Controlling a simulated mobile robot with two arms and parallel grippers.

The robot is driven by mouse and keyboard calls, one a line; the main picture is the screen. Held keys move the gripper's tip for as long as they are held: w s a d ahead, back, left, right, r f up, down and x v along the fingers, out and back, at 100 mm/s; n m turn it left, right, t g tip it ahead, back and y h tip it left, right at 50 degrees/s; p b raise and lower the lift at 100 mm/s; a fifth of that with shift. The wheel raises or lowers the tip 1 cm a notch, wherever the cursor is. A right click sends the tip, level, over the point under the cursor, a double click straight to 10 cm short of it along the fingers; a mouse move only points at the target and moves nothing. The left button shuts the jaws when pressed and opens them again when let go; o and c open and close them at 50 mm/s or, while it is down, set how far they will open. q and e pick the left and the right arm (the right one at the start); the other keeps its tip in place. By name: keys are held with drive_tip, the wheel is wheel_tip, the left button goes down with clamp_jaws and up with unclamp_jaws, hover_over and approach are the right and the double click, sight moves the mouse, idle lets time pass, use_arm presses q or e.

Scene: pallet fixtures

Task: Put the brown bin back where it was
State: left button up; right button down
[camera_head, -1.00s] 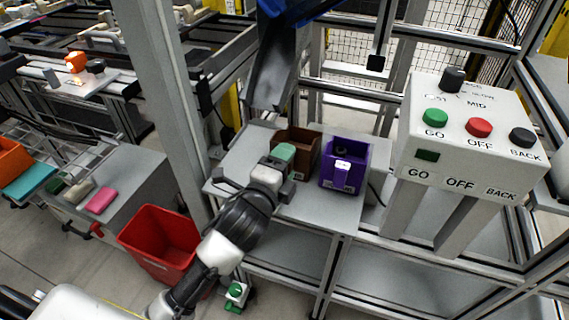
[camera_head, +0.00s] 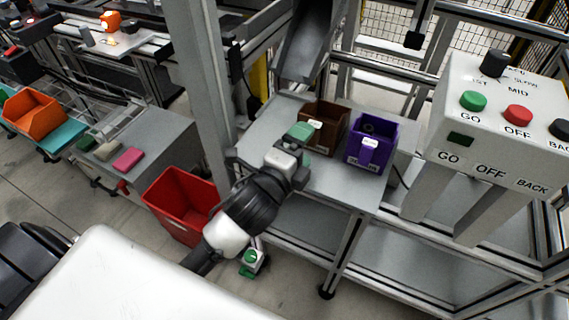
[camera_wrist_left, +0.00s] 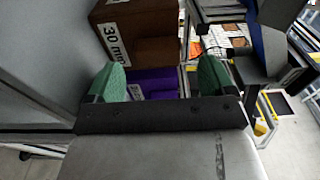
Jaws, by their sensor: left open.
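The brown bin (camera_head: 327,122) stands on the grey shelf table (camera_head: 262,140), under the lower end of a grey chute. In the left wrist view the brown bin (camera_wrist_left: 140,32) shows a white label with "30 mm" on it. My left gripper (camera_head: 304,145), with green fingertips, is in front of the brown bin in the head view. It is open, with nothing held between its fingers (camera_wrist_left: 162,85); it appears apart from the bin. The purple bin (camera_head: 371,143) stands just right of the brown one and shows behind the fingers in the left wrist view. My right gripper is not in view.
A control box (camera_head: 500,120) with green, red and black buttons stands at the right. A red bin (camera_head: 178,206) is on the floor at the left of my arm. A grey post (camera_head: 205,90) rises beside the table. An orange bin (camera_head: 36,113) is at the far left.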

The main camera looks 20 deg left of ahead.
use_arm(q)
drive_tip(key=s+a, duration=0.1)
drive_tip(key=s, duration=0.7)
drive_tip(key=s+a+f+n+g+y, duration=0.2)
drive_tip(key=f+n+g, duration=0.2)
drive_tip(key=f+n, duration=0.3)
drive_tip(key=s+a+f+n+g+y, duration=0.15)
drive_tip(key=f+n+g, duration=0.25)
drive_tip(key=f, duration=0.5)
drive_tip(key=s+f+n+g, duration=0.6)
drive_tip(key=s+f, duration=0.2)
drive_tip(key=s, duration=0.1)
drive_tip(key=shift+s+a+n+g+h, duration=0.2)
drive_tip(key=shift+n+g+h, duration=0.1)
drive_tip(key=shift+n+h, duration=0.15)
drive_tip(key=shift+w, duration=0.1)
